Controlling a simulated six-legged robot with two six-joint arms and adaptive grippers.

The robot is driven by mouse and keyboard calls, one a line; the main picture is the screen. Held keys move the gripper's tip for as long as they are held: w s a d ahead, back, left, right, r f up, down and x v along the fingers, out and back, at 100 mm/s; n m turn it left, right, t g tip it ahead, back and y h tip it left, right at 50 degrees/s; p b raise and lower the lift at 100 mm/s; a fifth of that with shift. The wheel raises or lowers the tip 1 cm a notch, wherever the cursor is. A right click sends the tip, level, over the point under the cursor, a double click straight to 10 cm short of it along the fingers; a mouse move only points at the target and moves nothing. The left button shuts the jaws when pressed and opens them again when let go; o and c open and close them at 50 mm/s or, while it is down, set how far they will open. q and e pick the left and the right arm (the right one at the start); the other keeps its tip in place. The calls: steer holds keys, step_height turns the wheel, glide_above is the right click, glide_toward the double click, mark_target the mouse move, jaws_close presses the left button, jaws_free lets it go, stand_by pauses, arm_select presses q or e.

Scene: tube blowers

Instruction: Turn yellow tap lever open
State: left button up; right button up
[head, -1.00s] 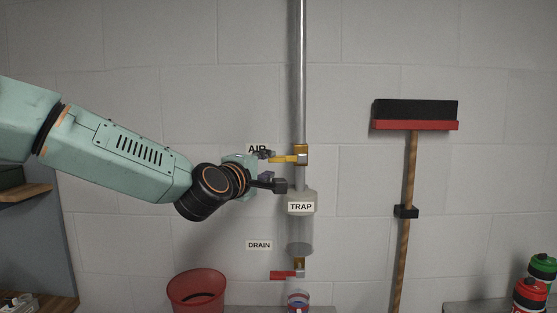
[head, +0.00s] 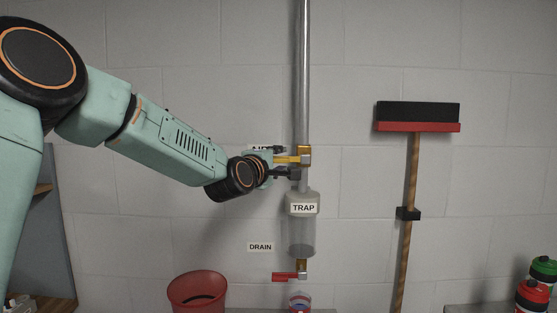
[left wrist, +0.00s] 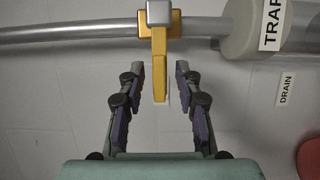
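The yellow tap lever (head: 288,160) sticks out to the left from the brass valve (head: 304,157) on the vertical metal pipe, beside the partly covered AIR label. It lies level, across the pipe. My left gripper (head: 284,161) is at the lever, with one finger above it and one below. In the left wrist view the lever (left wrist: 159,72) points in between the two open fingers of my left gripper (left wrist: 158,80), with a gap on each side. My right gripper is not in view.
Below the valve, the pipe (head: 302,80) runs into the TRAP vessel (head: 302,230). A red drain lever (head: 284,277) sits under it, above a small container (head: 299,300). A red bucket (head: 198,291) stands at lower left.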

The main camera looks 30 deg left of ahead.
arm_select(q)
steer(key=shift+s+d+r, duration=0.1)
steer(key=shift+d+r, duration=0.05)
steer(key=shift+d, duration=0.2)
steer(key=shift+w+a+f, duration=0.2)
steer(key=shift+w+f, duration=0.1)
steer(key=shift+w, duration=0.15)
steer(key=c, duration=0.4)
steer(key=shift+s, duration=0.2)
jaws_close()
